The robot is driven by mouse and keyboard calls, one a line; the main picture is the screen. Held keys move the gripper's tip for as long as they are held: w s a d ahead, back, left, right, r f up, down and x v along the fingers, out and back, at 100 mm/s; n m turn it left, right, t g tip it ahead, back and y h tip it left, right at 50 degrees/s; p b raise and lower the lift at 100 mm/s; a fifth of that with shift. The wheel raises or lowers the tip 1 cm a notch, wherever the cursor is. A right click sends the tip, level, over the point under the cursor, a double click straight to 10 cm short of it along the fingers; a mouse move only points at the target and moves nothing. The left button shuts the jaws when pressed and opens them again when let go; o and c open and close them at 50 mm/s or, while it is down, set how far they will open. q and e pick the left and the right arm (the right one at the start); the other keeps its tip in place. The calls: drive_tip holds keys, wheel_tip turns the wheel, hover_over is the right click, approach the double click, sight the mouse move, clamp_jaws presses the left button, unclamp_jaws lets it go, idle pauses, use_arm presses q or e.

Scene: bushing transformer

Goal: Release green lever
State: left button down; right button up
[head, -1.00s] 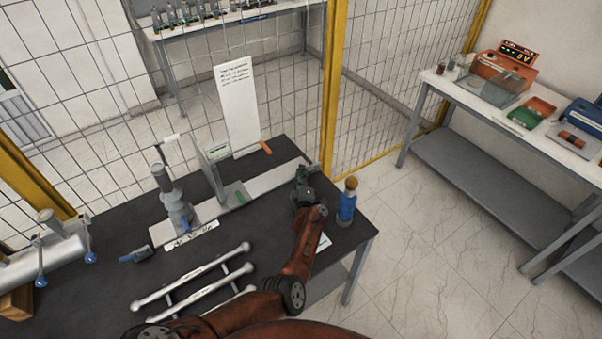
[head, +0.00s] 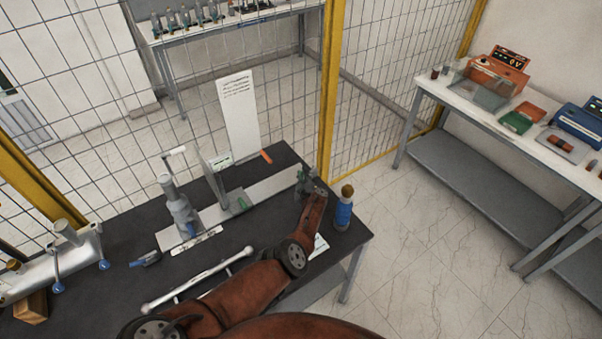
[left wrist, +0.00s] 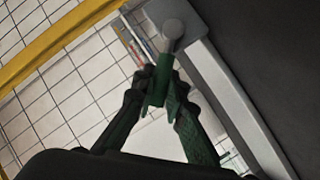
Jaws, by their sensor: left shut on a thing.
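My left gripper (head: 306,183) is at the right end of a long light-grey rail (head: 270,188) on the dark table. In the left wrist view its two dark-green and black fingers (left wrist: 157,90) converge on a small green lever (left wrist: 156,86). The fingers are shut on the lever, just below a grey rounded knob (left wrist: 172,32) at the rail's end. My right gripper is not in view.
A blue bottle (head: 344,208) stands close to the right of my left gripper, near the edge of the dark table (head: 120,220). A grey upright fixture (head: 178,205) stands on the rail's left part. A wire fence (head: 250,60) rises behind the table.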

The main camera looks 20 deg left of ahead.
use_arm(q)
drive_tip(key=shift+w+d+r+m+g, duration=0.2)
drive_tip(key=shift+d+m+g, duration=0.1)
drive_tip(key=shift+m+g, duration=0.15)
drive_tip(key=shift+d+f, duration=0.1)
idle(0.4)
drive_tip(key=c, duration=2)
unclamp_jaws()
drive_tip(key=shift+o, duration=0.3)
drive_tip(key=shift+w, duration=0.1)
